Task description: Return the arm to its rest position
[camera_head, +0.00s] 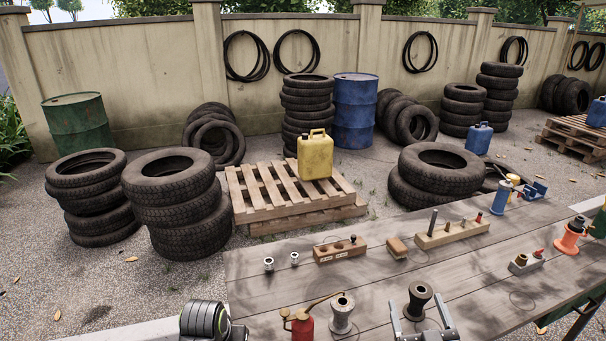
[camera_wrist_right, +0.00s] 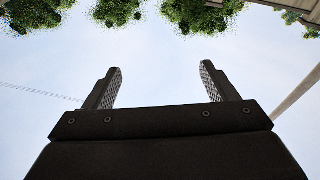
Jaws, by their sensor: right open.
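My right gripper (camera_head: 416,308) shows at the bottom edge of the head view, its two grey fingers apart. A dark spool-shaped part (camera_head: 418,300) appears between or behind the fingers; I cannot tell its distance from them. In the right wrist view the same gripper (camera_wrist_right: 161,82) is open, with only sky between its ridged black fingers. My left gripper is not in view; a dark arm piece with a green ring at the bottom left looks like part of my arm.
The wooden table (camera_head: 470,270) holds a red oil can (camera_head: 301,325), a grey spool (camera_head: 342,314), a block with holes (camera_head: 340,249), a peg block (camera_head: 452,233) and an orange part (camera_head: 570,234). Tyre stacks (camera_head: 177,200) and a pallet (camera_head: 260,205) stand beyond.

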